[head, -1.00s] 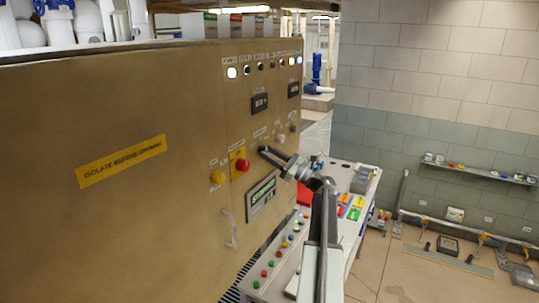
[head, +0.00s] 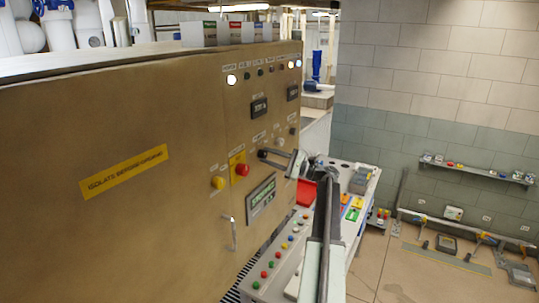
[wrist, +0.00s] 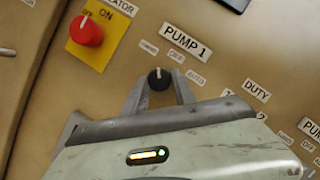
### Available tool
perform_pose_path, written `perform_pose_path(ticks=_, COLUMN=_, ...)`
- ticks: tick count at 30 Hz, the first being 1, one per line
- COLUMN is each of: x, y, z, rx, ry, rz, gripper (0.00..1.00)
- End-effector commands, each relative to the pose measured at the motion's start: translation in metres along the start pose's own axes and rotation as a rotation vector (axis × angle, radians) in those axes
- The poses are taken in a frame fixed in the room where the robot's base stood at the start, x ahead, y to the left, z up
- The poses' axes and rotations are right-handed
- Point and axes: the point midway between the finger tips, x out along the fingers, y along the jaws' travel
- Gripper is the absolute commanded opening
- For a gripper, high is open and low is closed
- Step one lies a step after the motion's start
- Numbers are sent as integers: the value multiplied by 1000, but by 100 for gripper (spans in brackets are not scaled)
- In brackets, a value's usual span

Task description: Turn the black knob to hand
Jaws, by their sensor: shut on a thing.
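The black knob (wrist: 159,76) is on the tan panel under the PUMP 1 label (wrist: 186,42). Its white mark points up in the wrist view, between the small labels hand (wrist: 149,47) and off (wrist: 177,56). An auto label (wrist: 196,79) is to its right. My gripper (wrist: 160,85) has one finger on each side of the knob and is shut on it. In the head view my gripper (head: 270,156) reaches the panel from the right, and its fingers largely hide the knob.
A red knob on a yellow plate (wrist: 75,50) is close to the left. In the head view a yellow button (head: 218,183), a green display (head: 261,196) and a door handle (head: 231,232) are on the panel. A sloped desk with coloured buttons (head: 275,262) stands below my arm.

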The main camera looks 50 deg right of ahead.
Motion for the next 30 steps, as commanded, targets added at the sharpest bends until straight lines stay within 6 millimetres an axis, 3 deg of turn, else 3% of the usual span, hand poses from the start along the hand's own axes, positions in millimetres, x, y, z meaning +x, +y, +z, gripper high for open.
perform_pose_path(ticks=10, x=0, y=-2, z=1, rx=-134, ry=4, rz=55, gripper=0)
perform_pose_path(ticks=26, x=-1, y=-2, z=0, rx=-161, ry=5, rz=65, gripper=0)
perform_pose_path(ticks=27, x=-1, y=-2, z=0, rx=-161, ry=5, rz=65, gripper=35)
perform_pose_path(ticks=29, x=-1, y=-2, z=0, rx=-161, ry=5, rz=65, gripper=51)
perform_pose_path(ticks=30, x=-1, y=-2, z=0, rx=-161, ry=5, rz=65, gripper=54)
